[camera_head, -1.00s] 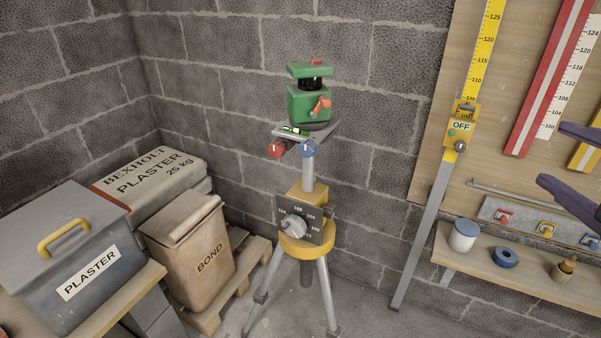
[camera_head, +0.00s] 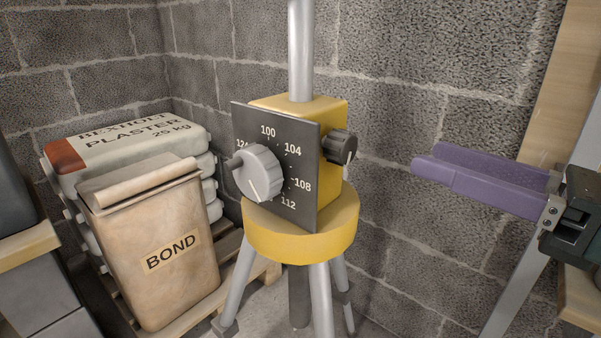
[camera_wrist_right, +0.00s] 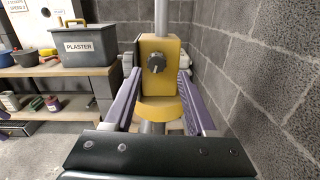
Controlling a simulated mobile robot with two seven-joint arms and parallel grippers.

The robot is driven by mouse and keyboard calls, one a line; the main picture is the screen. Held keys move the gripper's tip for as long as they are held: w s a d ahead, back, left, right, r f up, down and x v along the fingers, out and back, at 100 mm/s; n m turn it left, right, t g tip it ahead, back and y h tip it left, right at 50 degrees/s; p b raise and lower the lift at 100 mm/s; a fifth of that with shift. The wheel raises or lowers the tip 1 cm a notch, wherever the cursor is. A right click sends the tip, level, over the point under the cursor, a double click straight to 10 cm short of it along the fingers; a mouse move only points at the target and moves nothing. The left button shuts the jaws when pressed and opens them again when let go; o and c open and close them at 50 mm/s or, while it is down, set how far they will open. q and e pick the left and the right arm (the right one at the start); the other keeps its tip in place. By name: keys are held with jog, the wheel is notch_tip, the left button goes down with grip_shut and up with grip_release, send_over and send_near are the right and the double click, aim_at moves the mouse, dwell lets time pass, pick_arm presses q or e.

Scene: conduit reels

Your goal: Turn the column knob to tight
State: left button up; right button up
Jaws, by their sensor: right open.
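The column knob, a small dark ribbed knob (camera_head: 342,147), sits on the right side of the yellow housing (camera_head: 335,184) on the tripod. It also shows in the right wrist view (camera_wrist_right: 156,62), facing that camera. A light line marks the knob in the head view. My right gripper (camera_head: 430,160), with purple fingers, is open and empty to the right of the knob, apart from it and pointing toward it. In the right wrist view the knob appears between the two fingers (camera_wrist_right: 158,82).
A larger grey dial knob (camera_head: 258,172) with a numbered plate (camera_head: 305,165) is on the housing's front. A grey column (camera_head: 301,50) rises above it. A BOND bag (camera_head: 160,250) and plaster sacks (camera_head: 125,140) stand left. The block wall (camera_head: 430,90) is close behind.

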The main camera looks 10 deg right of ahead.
aim_at(351, 150)
jog(key=shift+n+g+y, duration=0.4)
jog(key=x, duration=0.3)
jog(key=f+x, duration=0.1)
jog(key=x, duration=0.6)
jog(key=shift+a+f, duration=0.15)
jog(key=shift+f, duration=0.15)
grip_shut()
